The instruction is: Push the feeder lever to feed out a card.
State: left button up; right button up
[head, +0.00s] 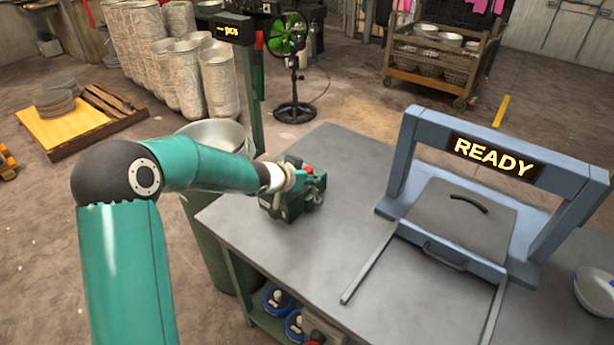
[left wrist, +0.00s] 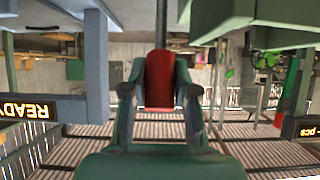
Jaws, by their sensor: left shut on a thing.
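The dark green card feeder (head: 282,207) stands near the left edge of the grey workbench. Its lever has a red grip (left wrist: 160,79), with a dark rod running up from it in the left wrist view. My left gripper (head: 308,178) is at the feeder's top and shut on the red grip, with one finger on each side in the left wrist view (left wrist: 160,92). The gripper and wrist hide part of the feeder in the head view. I see no card. The right gripper is not in view.
A blue press frame with a READY sign (head: 493,156) stands on the right of the workbench (head: 345,170). Two rails run forward from it. A bowl (head: 596,290) is at the far right. A dark sign on a green post (head: 234,30) stands behind the feeder.

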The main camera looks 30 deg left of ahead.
pick_arm(q)
jog(key=shift+w+d+r+p, duration=0.1)
jog(key=shift+w+r+p, duration=0.1)
jog(key=shift+w, duration=0.2)
jog(key=shift+w+r+p, duration=0.1)
jog(key=shift+w+p, duration=0.1)
jog(key=shift+w, duration=0.2)
jog(key=shift+w+r+p, duration=0.3)
jog(key=shift+w+p, duration=0.55)
jog(key=shift+w, duration=0.05)
jog(key=shift+w+d+f+p, duration=0.1)
jog(key=shift+w+p, duration=0.2)
jog(key=shift+w, duration=0.25)
